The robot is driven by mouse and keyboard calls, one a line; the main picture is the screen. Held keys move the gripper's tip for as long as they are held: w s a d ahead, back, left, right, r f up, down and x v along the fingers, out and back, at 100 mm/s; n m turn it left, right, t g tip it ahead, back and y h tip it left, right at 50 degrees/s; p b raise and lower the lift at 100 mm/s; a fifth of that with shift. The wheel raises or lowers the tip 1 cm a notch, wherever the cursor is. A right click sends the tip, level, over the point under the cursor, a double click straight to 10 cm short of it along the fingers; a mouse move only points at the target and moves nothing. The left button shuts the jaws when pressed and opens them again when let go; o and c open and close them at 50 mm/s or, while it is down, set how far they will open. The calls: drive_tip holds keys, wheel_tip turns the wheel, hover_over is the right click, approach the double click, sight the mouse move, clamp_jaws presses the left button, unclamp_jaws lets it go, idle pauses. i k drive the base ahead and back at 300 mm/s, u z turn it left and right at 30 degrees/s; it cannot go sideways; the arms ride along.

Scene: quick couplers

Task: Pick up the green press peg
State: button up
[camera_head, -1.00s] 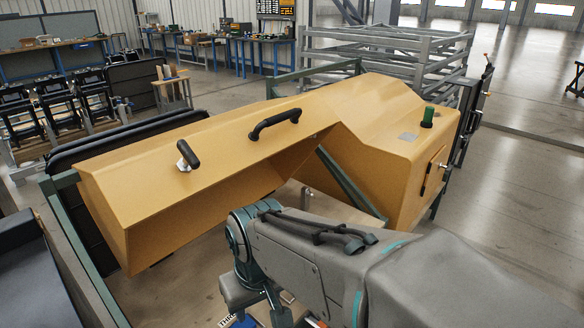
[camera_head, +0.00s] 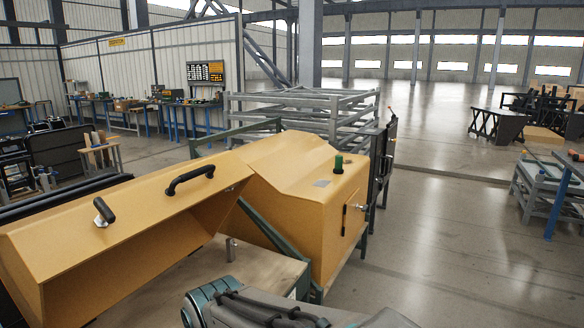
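The green press peg (camera_head: 338,163) stands upright on the flat top at the right end of the yellow housing (camera_head: 300,195). It is a short dark green cylinder, and nothing touches it from above. Part of my grey arm shows at the bottom of the view, below and in front of the housing, well apart from the peg. My gripper is outside the view.
The housing has a black handle (camera_head: 190,180) and a black knob (camera_head: 104,212) on its sloped part. A green frame (camera_head: 262,225) runs beside it. Grey metal racks (camera_head: 300,115) stand behind. The floor (camera_head: 450,240) to the right is open.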

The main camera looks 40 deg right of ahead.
sight(338, 170)
drive_tip(key=z, duration=2.7)
drive_tip(key=k, duration=0.85)
drive_tip(key=u, duration=1)
drive_tip(key=i, duration=1)
